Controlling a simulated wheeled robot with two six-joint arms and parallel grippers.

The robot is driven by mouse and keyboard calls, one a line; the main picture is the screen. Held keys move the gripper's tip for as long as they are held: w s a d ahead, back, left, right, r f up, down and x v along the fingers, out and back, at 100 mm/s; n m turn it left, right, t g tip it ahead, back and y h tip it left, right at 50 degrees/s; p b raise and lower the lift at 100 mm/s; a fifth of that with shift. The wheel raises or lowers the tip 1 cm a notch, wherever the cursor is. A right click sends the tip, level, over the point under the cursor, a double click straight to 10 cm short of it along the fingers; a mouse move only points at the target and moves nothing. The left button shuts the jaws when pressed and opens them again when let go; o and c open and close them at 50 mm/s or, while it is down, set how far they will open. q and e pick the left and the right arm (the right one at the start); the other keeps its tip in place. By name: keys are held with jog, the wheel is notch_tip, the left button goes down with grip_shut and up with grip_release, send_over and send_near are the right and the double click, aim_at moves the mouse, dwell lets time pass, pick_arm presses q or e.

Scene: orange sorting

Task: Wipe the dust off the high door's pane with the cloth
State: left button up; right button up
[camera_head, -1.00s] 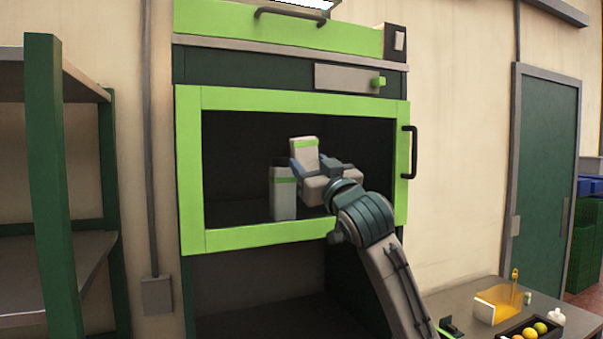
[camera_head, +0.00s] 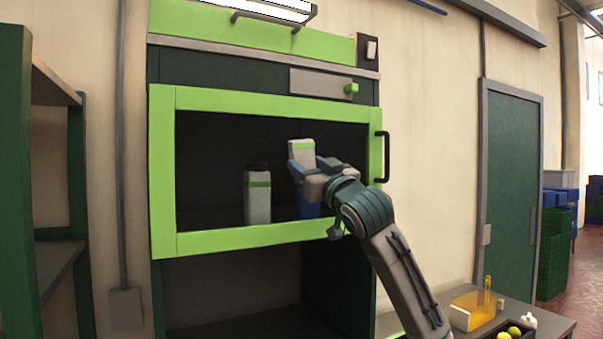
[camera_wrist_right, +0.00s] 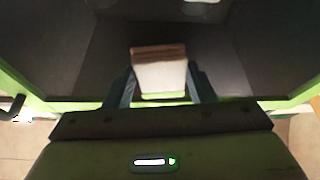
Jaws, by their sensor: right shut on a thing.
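The high door is a bright green frame (camera_head: 163,175) on a dark green cabinet, with a black handle (camera_head: 381,157) on its right side. Its pane (camera_head: 215,150) looks dark and clear; I cannot make out dust on it. My right gripper (camera_head: 308,163) is in front of the pane, right of its middle. My left gripper is out of view.
Behind the pane stand a white bottle (camera_head: 257,203) with a green band and a blue thing (camera_head: 307,209) partly hidden by my gripper. An open shelf (camera_head: 52,270) is at the left. A table with a yellow container (camera_head: 468,312) stands at the lower right.

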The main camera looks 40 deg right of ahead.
jog(key=shift+s+d, duration=0.25)
jog(key=shift+d, duration=0.8)
jog(key=shift+a+f+b, duration=0.1)
jog(key=shift+b, duration=0.25)
jog(key=shift+r+b+v, duration=0.2)
jog(key=shift+b+v, duration=0.5)
jog(key=shift+v, duration=0.25)
jog(key=shift+s+a+r+b, duration=0.1)
jog(key=shift+s+a+b, duration=0.15)
jog(key=shift+s, duration=0.4)
jog(key=shift+s+a+b, duration=0.1)
jog(key=shift+s+b, duration=0.15)
jog(key=shift+s, duration=0.4)
jog(key=shift+s+a+r+b, duration=0.1)
jog(key=shift+s+a+b, duration=0.15)
jog(key=shift+s, duration=0.4)
jog(key=shift+s, duration=0.15)
